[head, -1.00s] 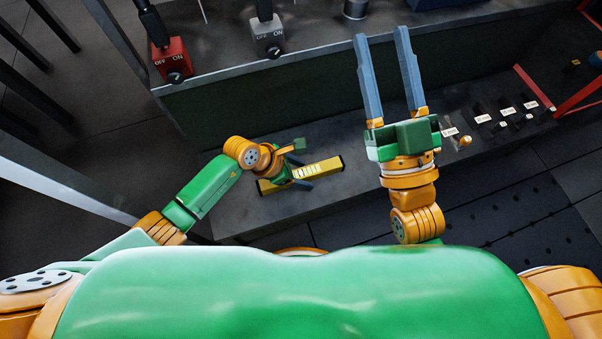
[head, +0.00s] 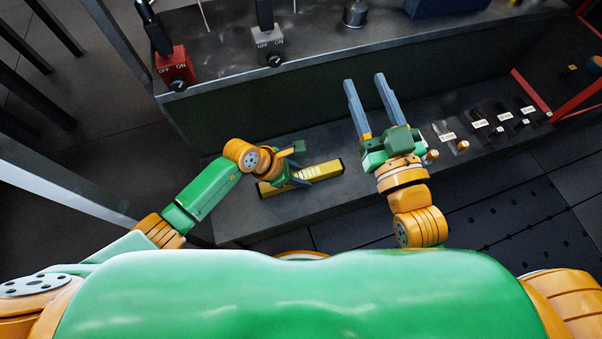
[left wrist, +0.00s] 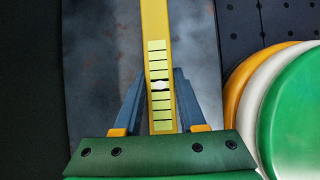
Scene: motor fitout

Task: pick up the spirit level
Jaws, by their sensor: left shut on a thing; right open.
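The spirit level is a yellow bar with dark ends (head: 325,169), lying along the lower grey bench ledge in the head view. My left gripper (head: 303,183) is over its middle. In the left wrist view the level (left wrist: 155,25) runs up between the two fingers, which are shut on it from both sides next to its pale vial scale. Whether it is clear of the ledge cannot be told. My right gripper (head: 366,93) is open and empty, with its long blue-grey fingers pointing away over the ledge, to the right of the level. The left hand hides part of the level.
The grey lower ledge (head: 255,215) has small labelled parts (head: 480,123) at its right. A raised worktop behind carries a red switch box (head: 175,66), a grey switch box (head: 270,43) and a metal cylinder (head: 355,14). A red frame (head: 531,91) stands at the right.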

